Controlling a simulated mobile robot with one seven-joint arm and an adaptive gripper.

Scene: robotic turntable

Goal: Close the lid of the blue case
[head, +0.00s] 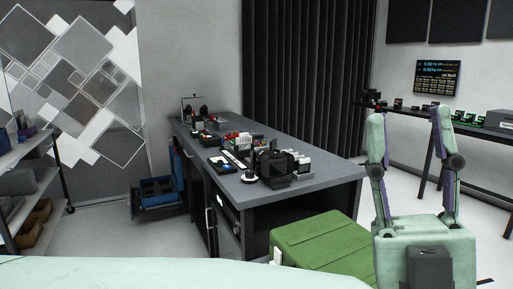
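The blue case (160,204) stands low by the left side of the grey desk. It is open, with its lid (178,166) standing up on the right side of the tray, close to the desk. Dark compartments show inside the tray. My gripper (409,112) is at the right of the head view, large and close to the camera. Its two fingers point up and stand wide apart with nothing between them. It is well apart from the blue case, which lies farther back to the left.
A grey desk (330,172) with small equipment stands between my gripper and the case. A green box (318,243) is in front of the desk. Shelves (36,147) stand at the far left. Clear floor (100,222) lies between shelves and case.

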